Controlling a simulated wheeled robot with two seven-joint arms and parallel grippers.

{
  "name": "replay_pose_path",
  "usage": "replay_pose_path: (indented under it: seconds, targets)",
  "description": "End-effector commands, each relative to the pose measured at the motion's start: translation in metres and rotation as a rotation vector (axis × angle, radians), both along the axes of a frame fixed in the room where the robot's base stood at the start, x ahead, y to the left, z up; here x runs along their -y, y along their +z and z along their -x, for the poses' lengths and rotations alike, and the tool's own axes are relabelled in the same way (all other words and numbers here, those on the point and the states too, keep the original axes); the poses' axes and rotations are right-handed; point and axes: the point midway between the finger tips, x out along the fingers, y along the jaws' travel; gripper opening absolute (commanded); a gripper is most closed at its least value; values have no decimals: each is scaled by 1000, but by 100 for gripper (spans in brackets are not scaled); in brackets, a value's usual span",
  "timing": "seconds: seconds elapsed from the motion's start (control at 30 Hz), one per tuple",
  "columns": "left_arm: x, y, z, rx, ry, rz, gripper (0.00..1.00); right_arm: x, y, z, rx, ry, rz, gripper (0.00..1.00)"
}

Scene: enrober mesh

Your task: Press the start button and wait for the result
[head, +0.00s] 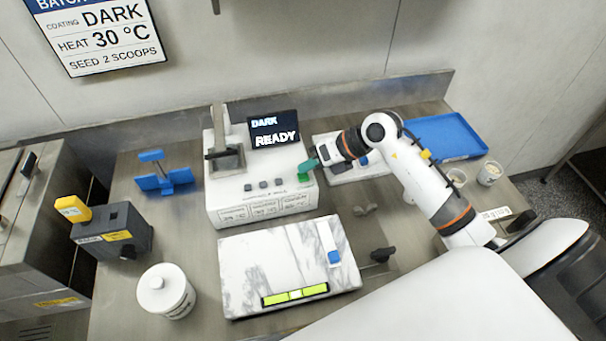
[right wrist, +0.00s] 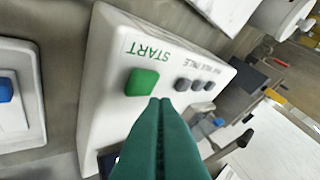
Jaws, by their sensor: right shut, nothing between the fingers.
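The white machine (head: 222,190) stands at the middle of the bench, with its screen (head: 274,129) reading "DARK" and "READY". Its green start button (right wrist: 142,82) is beside the "START" label in the right wrist view, with several grey buttons (right wrist: 195,85) beyond it. My right gripper (head: 307,164) is at the machine's right front corner, close to the start button. In the right wrist view its green fingers (right wrist: 160,102) are shut and empty, with the tips just beside the button; I cannot tell whether they touch it. My left gripper is not in view.
A marble slab (head: 245,262) with a level on it lies in front of the machine. A white lidded jar (head: 165,291), a dark box (head: 128,232) and a blue stand (head: 166,180) are to the left. A blue tray (head: 447,136) and small cups (head: 489,173) are to the right.

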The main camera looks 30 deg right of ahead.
Motion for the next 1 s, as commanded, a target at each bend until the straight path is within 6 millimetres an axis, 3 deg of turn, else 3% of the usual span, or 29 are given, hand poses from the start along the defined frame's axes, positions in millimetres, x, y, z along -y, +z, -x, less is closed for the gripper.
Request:
replay_pose_path:
  seconds: [1.0]
  targets:
    - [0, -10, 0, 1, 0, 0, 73, 0, -12, 0, 0, 0, 0, 0]
